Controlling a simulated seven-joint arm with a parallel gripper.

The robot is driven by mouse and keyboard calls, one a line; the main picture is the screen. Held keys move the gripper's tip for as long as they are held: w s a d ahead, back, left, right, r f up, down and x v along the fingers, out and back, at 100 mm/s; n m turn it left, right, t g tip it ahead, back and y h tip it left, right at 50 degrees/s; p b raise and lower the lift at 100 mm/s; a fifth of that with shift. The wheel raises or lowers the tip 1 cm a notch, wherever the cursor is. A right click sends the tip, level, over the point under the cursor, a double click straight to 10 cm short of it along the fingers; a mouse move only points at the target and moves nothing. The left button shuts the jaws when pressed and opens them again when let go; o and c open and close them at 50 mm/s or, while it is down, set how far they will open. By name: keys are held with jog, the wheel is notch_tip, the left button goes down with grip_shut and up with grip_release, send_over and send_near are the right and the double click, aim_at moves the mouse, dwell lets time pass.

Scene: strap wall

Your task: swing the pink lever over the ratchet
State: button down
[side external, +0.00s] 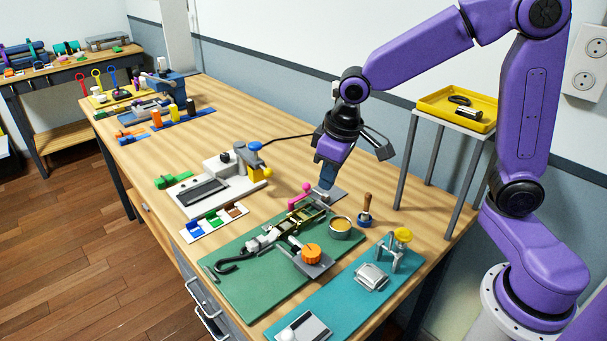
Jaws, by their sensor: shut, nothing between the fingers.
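The pink lever (299,199) shows in the side external view at the far end of the ratchet (307,216), as a short pink bar with a round knob. The ratchet is a metal buckle on a green mat (240,281), with a dark hook (228,264) lying at its near left end. My gripper (327,187) is shut and empty, pointing down just right of the pink lever. Whether its fingertips touch the lever or the small metal parts below cannot be told.
A round tin (341,228) and a wooden-handled tool (366,212) stand close right of the ratchet. An orange knob (311,253) sits on a grey plate in front. A grey device with a yellow and blue handle (258,162) stands behind left.

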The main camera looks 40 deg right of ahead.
jog(key=w+d+f+m, duration=0.1)
jog(key=w+d+m, duration=0.1)
jog(key=w, duration=0.4)
jog(key=w+d+f+m+t, duration=0.1)
jog(key=w+d+m, duration=0.1)
jog(key=w+d, duration=0.2)
jog(key=w+d+f+m+h, duration=0.1)
jog(key=w+d, duration=0.3)
jog(key=w, duration=0.4)
jog(key=shift+w+f+m+t, duration=0.15)
jog(key=shift+w+m+t, duration=0.15)
jog(key=shift+m, duration=0.5)
jog(key=x, duration=0.3)
jog(key=s+x, duration=0.1)
jog(key=x, duration=0.5)
jog(key=shift+s+a+f, duration=0.2)
jog(key=shift+s+f, duration=0.1)
jog(key=shift+f, duration=0.35)
jog(key=shift+s+a+f, duration=0.1)
jog(key=shift+s, duration=0.4)
jog(key=shift+s+a+f, duration=0.1)
jog(key=shift+s, duration=0.4)
jog(key=shift+s, duration=0.1)
